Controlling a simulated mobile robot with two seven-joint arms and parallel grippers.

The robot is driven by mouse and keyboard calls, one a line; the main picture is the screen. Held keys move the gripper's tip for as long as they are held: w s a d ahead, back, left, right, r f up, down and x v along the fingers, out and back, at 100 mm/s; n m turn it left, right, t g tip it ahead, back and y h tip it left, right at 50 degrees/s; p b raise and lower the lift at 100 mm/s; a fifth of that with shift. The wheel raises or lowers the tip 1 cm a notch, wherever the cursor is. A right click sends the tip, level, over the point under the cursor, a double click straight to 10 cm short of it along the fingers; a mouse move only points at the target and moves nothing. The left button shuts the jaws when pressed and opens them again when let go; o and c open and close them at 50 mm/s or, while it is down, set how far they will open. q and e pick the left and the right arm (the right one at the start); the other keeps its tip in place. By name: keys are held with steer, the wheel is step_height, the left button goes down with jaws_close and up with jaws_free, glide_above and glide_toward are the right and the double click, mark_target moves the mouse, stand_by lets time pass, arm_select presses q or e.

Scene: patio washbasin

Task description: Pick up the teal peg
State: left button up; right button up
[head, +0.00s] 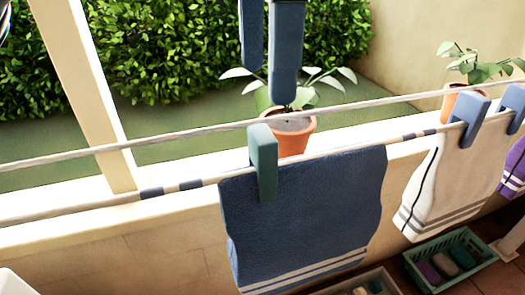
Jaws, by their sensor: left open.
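The teal peg (263,165) sits upright over the front clothesline (335,154), clipped on the upper left part of a dark blue towel (305,215) with pale stripes at its lower edge. My left gripper (269,86) comes down from the top of the head view, with two blue-grey fingers pointing down. It is open and nothing shows between its fingers. In the picture it is above the peg and apart from it. My right gripper is not in view.
A second line (180,135) runs behind the peg. Blue pegs (474,120) hold a white towel (432,185) at right. A potted plant (292,135) stands on the ledge behind. A green basket (450,262) is at lower right. The front line is clear left of the peg.

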mark_target(262, 133)
arm_select(q)
step_height(262, 133, down, 9)
steer(key=shift+s+a+f+p, duration=0.1)
steer(key=shift+a+p, duration=0.05)
steer(key=shift+p, duration=0.25)
steer(key=c, duration=1)
